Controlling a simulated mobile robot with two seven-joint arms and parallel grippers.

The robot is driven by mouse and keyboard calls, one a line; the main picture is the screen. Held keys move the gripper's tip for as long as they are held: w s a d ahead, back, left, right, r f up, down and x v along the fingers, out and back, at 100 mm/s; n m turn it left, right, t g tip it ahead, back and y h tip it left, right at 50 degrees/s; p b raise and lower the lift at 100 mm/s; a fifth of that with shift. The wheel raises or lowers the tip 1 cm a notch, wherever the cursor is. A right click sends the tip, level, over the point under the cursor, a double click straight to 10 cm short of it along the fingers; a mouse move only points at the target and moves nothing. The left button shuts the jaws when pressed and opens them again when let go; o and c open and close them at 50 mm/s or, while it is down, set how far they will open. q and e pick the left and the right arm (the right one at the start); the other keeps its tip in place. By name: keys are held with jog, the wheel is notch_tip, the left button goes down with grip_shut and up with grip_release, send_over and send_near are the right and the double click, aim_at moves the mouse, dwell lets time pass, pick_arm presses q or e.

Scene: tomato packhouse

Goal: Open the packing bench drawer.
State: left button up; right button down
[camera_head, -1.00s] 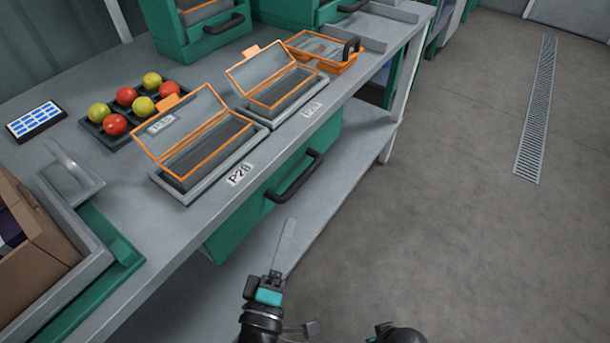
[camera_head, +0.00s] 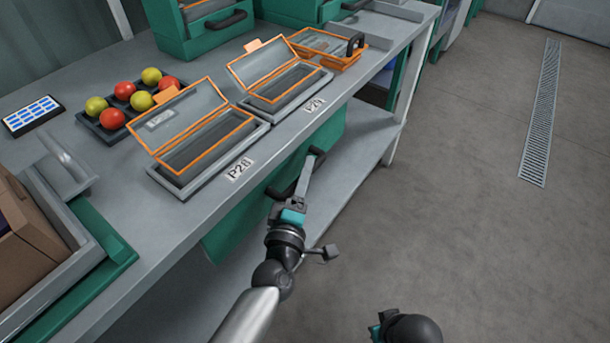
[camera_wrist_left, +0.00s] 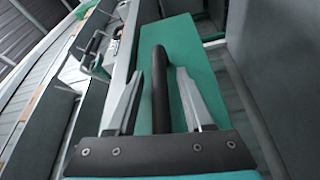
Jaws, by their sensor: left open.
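The packing bench drawer (camera_head: 238,222) has a green front under the bench top and looks closed. Its dark bar handle (camera_head: 319,156) is partly hidden behind my left gripper (camera_head: 308,165). In the left wrist view, my left gripper (camera_wrist_left: 160,85) is open, with one finger on each side of the handle (camera_wrist_left: 160,62). There is a visible gap to the handle on both sides. The green drawer front (camera_wrist_left: 192,50) lies behind it. A dark rounded part of my right arm, with a teal bit, shows at the lower edge of the head view; its fingers cannot be made out.
On the bench top (camera_head: 90,190) stand two open orange-rimmed clear boxes (camera_head: 205,140) (camera_head: 285,85) by labels P28 and P29. A dark tray (camera_head: 103,133) holds several tomatoes. A lower shelf (camera_head: 345,175) runs beneath the bench. The floor to the right is clear.

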pick_arm(q)
grip_shut()
dwell(1.4)
